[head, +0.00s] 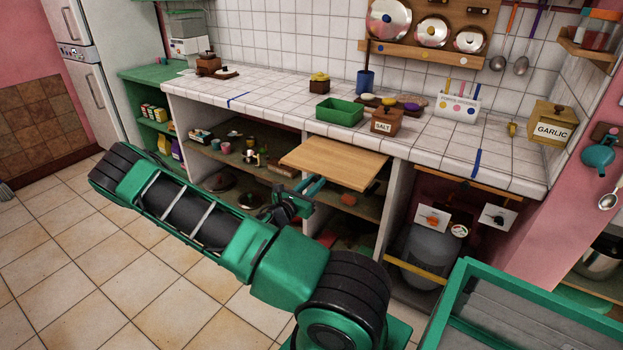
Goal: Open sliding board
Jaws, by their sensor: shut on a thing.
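The sliding board (336,160) is a flat, light wooden board under the tiled counter, in the middle of the head view. It sticks out from below the counter's front edge, over the open shelves. My gripper (314,186) is at the board's front left side, just below its front edge. It is shut on the board's teal handle, which shows only partly. The fingertips are small in this view, and the arm hides part of the space below them.
The tiled counter (270,97) carries a green tray (339,111), a salt box (386,121) and a garlic box (550,122). Open shelves below hold pots and cups. A grey bin (428,258) stands right. Tiled floor is free at left.

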